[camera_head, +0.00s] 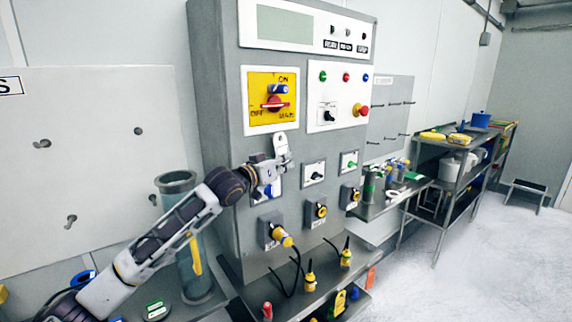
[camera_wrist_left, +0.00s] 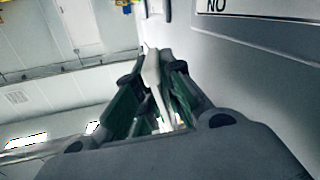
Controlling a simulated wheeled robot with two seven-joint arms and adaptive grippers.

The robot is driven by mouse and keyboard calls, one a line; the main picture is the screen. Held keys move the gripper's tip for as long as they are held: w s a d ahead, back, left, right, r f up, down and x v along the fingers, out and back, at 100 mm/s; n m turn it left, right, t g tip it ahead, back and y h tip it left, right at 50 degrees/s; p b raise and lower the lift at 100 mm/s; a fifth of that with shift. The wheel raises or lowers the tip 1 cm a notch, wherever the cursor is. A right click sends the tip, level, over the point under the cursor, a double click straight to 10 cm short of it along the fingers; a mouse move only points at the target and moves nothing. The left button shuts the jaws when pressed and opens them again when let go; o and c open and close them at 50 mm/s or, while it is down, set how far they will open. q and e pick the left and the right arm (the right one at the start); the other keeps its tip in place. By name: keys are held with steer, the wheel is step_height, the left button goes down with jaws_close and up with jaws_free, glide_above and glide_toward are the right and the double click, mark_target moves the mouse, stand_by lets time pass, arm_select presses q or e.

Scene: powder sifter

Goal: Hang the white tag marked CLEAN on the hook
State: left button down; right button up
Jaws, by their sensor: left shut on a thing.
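My left gripper (camera_head: 277,168) is shut on a white tag (camera_head: 280,144), held upright in front of the grey control cabinet (camera_head: 225,130). The tag has a hole near its top. No lettering can be read on it. In the left wrist view the tag (camera_wrist_left: 153,75) shows edge-on, pinched between the green-lined fingers (camera_wrist_left: 152,105) of my left gripper. Small dark fittings (camera_head: 42,143) sit on the pale wall panel at the left, and I cannot tell whether one is the hook. My right gripper is out of view.
The yellow ON/OFF switch panel (camera_head: 260,80) is just above the gripper. Yellow-ended plugs (camera_head: 283,238) and cables are below on the cabinet. A clear cylinder (camera_head: 177,182) stands beside my left arm. A pegboard (camera_head: 404,90) and loaded shelves (camera_head: 455,145) are at right.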

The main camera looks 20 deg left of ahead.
arm_select(q)
steer(key=shift+w+a+f+p, duration=0.35)
steer(key=shift+a+f+p, duration=0.05)
steer(key=shift+a+p, duration=0.05)
steer(key=shift+f, duration=0.1)
stand_by(0.5)
steer(key=c, duration=1.5)
jaws_free()
steer(key=shift+o, duration=0.2)
steer(key=shift+s+a, duration=0.1)
steer(key=shift+a, duration=0.05)
steer(key=v, duration=1.1)
steer(key=shift+s, duration=0.35)
steer(key=shift+a, duration=0.1)
steer(key=shift+f, duration=0.1)
